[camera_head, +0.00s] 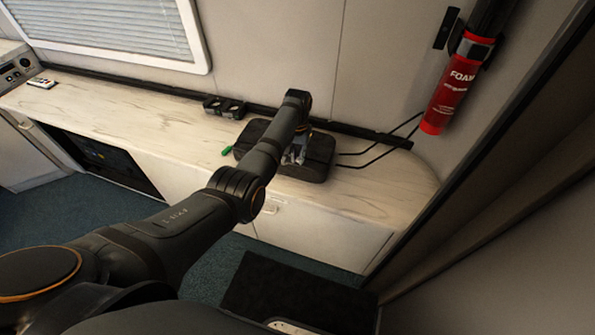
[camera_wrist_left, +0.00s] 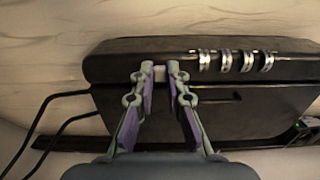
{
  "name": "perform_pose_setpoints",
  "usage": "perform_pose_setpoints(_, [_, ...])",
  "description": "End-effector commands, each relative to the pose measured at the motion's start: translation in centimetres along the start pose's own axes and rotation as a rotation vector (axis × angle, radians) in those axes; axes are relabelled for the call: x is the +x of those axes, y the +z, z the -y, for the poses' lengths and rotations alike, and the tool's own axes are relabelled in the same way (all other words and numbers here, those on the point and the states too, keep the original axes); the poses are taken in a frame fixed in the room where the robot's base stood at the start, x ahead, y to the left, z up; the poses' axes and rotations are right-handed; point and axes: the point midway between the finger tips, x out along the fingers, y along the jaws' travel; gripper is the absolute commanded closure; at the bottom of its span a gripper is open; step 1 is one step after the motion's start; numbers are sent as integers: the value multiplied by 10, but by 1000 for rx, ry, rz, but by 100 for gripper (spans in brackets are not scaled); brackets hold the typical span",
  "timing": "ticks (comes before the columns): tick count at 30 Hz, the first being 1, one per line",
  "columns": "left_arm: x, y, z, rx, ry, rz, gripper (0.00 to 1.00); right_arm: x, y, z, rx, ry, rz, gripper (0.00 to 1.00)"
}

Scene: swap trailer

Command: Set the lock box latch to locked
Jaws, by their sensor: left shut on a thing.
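The lock box (camera_head: 319,158) is a dark, flat case lying on the pale counter. In the left wrist view the lock box (camera_wrist_left: 110,66) fills the middle, with several silver number dials on its front edge. A small pale latch (camera_wrist_left: 160,74) sits on that edge, left of the dials. My left gripper (camera_wrist_left: 160,68) has its fingertips on either side of the latch and is shut on it. The fingers hide part of the latch, and I cannot tell its setting. In the head view my left gripper (camera_head: 296,152) is over the box, partly behind my arm. My right gripper is not in view.
The wooden counter (camera_head: 140,118) runs along the wall, mostly clear at left. Black cables (camera_head: 375,155) lie right of the box. A small green item (camera_head: 227,150) lies left of it. A red fire extinguisher (camera_head: 446,100) hangs on the wall at right. Black sockets (camera_head: 223,107) stand behind.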

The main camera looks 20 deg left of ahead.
Motion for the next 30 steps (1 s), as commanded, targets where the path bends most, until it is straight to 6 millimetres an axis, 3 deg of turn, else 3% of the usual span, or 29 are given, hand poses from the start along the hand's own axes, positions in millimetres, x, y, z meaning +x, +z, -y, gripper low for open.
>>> perform_pose_setpoints(10, [-2,-2,4,-2,-6,2,100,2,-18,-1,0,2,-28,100])
perform_pose_setpoints(11, [-2,-2,5,-3,-6,2,85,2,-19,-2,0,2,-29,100])
perform_pose_setpoints(16, [-2,-2,4,-2,-5,2,62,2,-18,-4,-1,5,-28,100])
perform_pose_setpoints(25, [-3,-2,3,-1,-3,3,62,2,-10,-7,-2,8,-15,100])
perform_pose_setpoints(30, [-26,-3,3,-1,-3,-1,62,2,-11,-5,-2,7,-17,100])
